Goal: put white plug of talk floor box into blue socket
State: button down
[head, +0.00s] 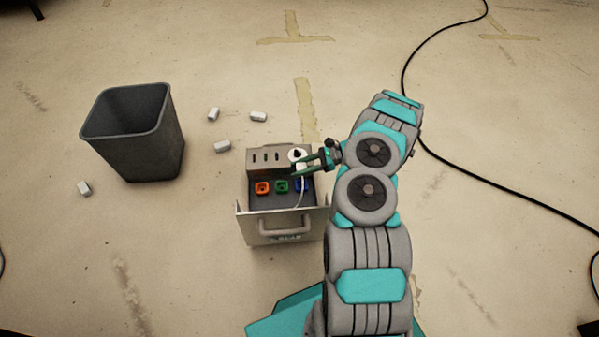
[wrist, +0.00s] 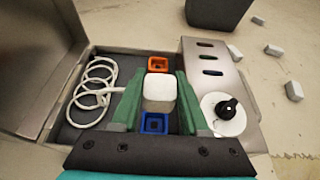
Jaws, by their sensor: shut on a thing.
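My gripper (wrist: 158,82) is shut on the white plug (wrist: 158,92), with a green finger on each side of it. A white cord (wrist: 95,92) runs from the plug into a loose coil on the left of the floor box in the wrist view. The blue socket (wrist: 154,123) shows between the fingers, just below the plug in that picture. The orange socket (wrist: 158,65) shows above it. In the head view, my gripper (head: 312,163) is over the right side of the floor box (head: 257,228), near the partly covered blue socket (head: 299,187). The plug hides the green socket in the wrist view.
The green socket (head: 281,187) sits mid-row in the head view. A slotted metal panel with a white disc and black knob (wrist: 227,108) borders the sockets. A dark bin (head: 145,135) and several white blocks (head: 222,146) stand on the floor. A black cable (head: 480,172) lies right.

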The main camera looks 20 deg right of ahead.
aim_at(300, 187)
jog(key=shift+f, duration=0.2)
jog(key=shift+f+b, duration=2.05)
jog(key=shift+f, duration=1.15)
jog(key=shift+f+b, duration=0.3)
jog(key=shift+f, duration=0.05)
jog(key=shift+c, duration=1.7)
grip_release()
jog(key=v, duration=0.8)
jog(key=shift+p, duration=0.35)
